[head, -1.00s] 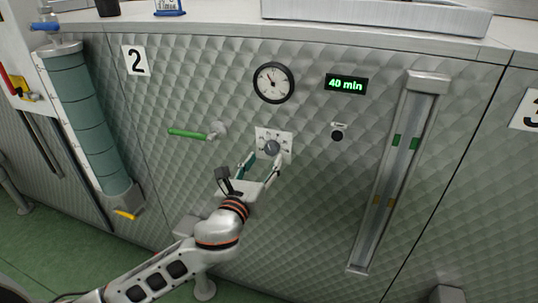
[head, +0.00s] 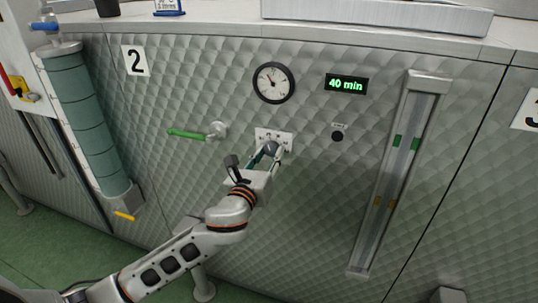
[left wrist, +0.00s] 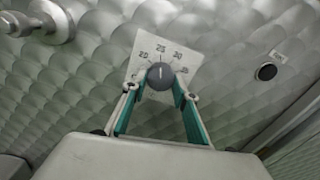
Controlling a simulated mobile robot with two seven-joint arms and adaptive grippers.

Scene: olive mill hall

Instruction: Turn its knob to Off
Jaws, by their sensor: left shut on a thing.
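The grey round knob (head: 270,148) sits on a white plate (head: 287,138) on the quilted metal panel marked 2. In the left wrist view the knob (left wrist: 160,76) has a light pointer line near its top, toward the 25 mark. The white plate (left wrist: 188,52) shows 20, 25 and 30; the lower part of the scale is hidden by the fingers and knob. My left gripper (head: 270,154) is shut on the knob, one finger on each side; it also shows in the left wrist view (left wrist: 158,88). My right gripper is not in view.
A green-handled lever (head: 187,134) sticks out left of the knob. A round dial (head: 273,82) and a green "40 min" display (head: 346,84) are above. A black button (head: 337,136) and a vertical sight glass (head: 398,175) are to the right.

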